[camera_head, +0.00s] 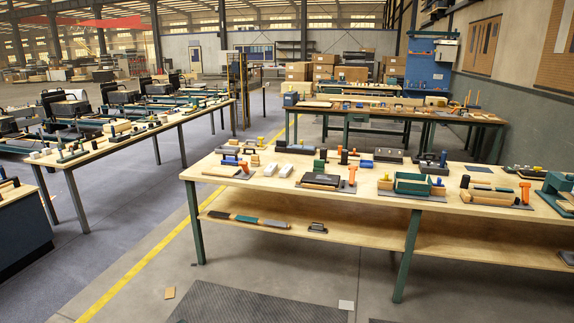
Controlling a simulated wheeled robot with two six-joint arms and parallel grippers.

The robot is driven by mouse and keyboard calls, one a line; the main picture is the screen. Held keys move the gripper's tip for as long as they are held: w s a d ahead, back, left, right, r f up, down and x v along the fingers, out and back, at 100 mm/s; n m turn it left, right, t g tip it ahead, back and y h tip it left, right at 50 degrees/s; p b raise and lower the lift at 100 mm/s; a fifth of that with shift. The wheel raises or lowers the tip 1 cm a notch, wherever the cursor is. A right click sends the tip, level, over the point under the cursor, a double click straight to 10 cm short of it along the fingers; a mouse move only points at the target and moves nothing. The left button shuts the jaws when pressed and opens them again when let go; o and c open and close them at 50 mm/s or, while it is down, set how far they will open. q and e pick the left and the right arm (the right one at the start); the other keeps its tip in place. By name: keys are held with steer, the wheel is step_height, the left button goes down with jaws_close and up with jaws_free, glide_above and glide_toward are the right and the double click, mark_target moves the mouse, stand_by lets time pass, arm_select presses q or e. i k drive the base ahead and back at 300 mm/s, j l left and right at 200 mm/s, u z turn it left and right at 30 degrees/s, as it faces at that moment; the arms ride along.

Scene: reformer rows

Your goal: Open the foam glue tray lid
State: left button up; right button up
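I cannot tell for certain which thing is the foam glue tray. A green box-shaped tray (413,184) stands on a grey mat near the middle of the front workbench (262,183). A flat dark item with a wooden edge (321,180) lies on another mat left of it, with an orange tool (352,175) beside it. No lid can be made out clearly at this size. Neither of my grippers shows in this view, and both are apart from anything visible here.
The bench has a lower shelf (340,229) with a long dark tool (248,219). A wood roll (487,197) and a green press (557,190) stand to the right. A second bench (140,136) stands left. A dark floor mat (250,305) lies in front, with open floor around it.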

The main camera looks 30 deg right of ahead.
mark_target(235, 160)
steer(key=i+l+z, duration=0.15)
steer(key=i+l, duration=0.65)
steer(key=l, duration=0.2)
steer(key=i+l+z, duration=0.2)
steer(key=i+l, duration=0.65)
steer(key=i+l+z, duration=0.15)
steer(key=i+l, duration=0.6)
steer(key=i, duration=0.2)
